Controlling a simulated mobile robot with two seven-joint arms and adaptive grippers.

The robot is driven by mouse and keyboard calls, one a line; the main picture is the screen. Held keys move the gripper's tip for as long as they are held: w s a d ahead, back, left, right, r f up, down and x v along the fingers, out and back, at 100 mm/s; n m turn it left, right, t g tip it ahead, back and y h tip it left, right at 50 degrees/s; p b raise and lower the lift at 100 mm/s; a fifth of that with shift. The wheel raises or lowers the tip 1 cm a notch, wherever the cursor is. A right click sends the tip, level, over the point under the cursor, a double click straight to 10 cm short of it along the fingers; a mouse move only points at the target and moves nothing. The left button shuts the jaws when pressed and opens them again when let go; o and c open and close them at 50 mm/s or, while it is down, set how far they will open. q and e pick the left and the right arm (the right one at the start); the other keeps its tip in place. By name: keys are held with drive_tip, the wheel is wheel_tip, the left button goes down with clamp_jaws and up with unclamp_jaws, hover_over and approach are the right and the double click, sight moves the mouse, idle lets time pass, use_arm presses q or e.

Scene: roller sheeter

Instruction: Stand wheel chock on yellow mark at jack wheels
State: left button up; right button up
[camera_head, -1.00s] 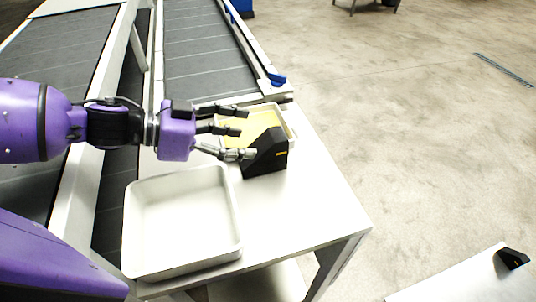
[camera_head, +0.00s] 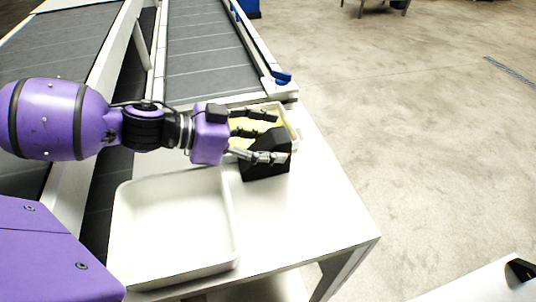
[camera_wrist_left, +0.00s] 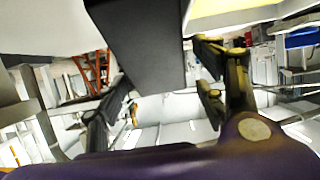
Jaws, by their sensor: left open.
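A black wedge-shaped wheel chock (camera_head: 270,162) stands on the white table in front of a tray with a yellow inside. My left gripper (camera_head: 268,138) is open, with its fingers reaching over and beside the chock and partly covering it. In the left wrist view the chock looks like a dark block (camera_wrist_left: 140,45) between the spread fingers. I cannot tell whether any finger touches it. A second black wedge (camera_head: 521,269) is cut off at the lower right. I see no jack wheels or yellow floor mark. My right gripper is not in view.
An empty white tray (camera_head: 232,215) takes up the front left of the table (camera_head: 310,220). The yellow-lined tray (camera_head: 291,122) is close behind the chock. A conveyor (camera_head: 205,60) with a blue part (camera_head: 281,77) lies behind. Open concrete floor is at right.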

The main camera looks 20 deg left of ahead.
use_arm(q)
drive_tip(key=c, duration=1.6)
clamp_jaws()
